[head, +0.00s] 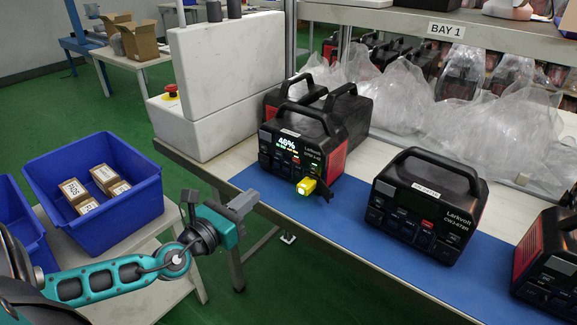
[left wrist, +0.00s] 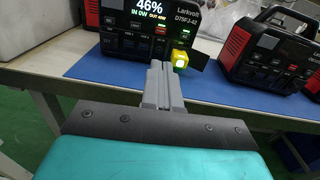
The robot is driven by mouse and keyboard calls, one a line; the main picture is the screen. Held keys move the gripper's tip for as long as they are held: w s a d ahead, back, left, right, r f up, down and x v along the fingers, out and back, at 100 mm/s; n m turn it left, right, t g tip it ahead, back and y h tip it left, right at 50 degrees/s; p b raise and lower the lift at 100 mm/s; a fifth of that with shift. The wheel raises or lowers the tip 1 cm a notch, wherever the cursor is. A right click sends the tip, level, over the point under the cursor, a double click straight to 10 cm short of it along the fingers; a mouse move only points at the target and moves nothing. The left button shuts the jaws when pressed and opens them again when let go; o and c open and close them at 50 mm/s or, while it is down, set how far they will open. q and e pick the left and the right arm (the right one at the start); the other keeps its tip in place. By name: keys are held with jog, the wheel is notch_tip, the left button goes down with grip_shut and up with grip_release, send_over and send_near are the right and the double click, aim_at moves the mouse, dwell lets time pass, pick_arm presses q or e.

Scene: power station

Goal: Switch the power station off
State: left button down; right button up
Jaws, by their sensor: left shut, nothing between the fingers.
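The power station with the lit display (head: 288,147) stands on the blue mat on the bench. Its screen reads 46% in the head view, and the left wrist view also shows this station (left wrist: 130,42), with "IN 0W" and "OUT" figures. A yellow plug-like piece with a glowing face (head: 307,188) sticks out of its lower front right. My left gripper (head: 246,203) is in front of the bench edge, left of and nearer than the station. In the left wrist view its fingers (left wrist: 160,75) are together and empty, pointing at the station's front. My right gripper is not seen.
A second station (head: 425,205) with a dark front stands to the right on the blue mat (head: 345,230), and another (head: 550,260) at the right edge. A white block with a red stop button (head: 170,90) is left. Blue bins (head: 95,190) stand lower left.

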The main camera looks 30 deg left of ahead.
pick_arm(q)
jog(key=shift+w+r, duration=0.1)
jog(key=shift+r, duration=0.05)
jog(key=shift+w, duration=0.1)
send_near(296, 161)
jog(key=w+p, duration=0.1)
jog(key=w, duration=0.5)
jog(key=shift+d, duration=0.15)
jog(key=shift+w, duration=0.4)
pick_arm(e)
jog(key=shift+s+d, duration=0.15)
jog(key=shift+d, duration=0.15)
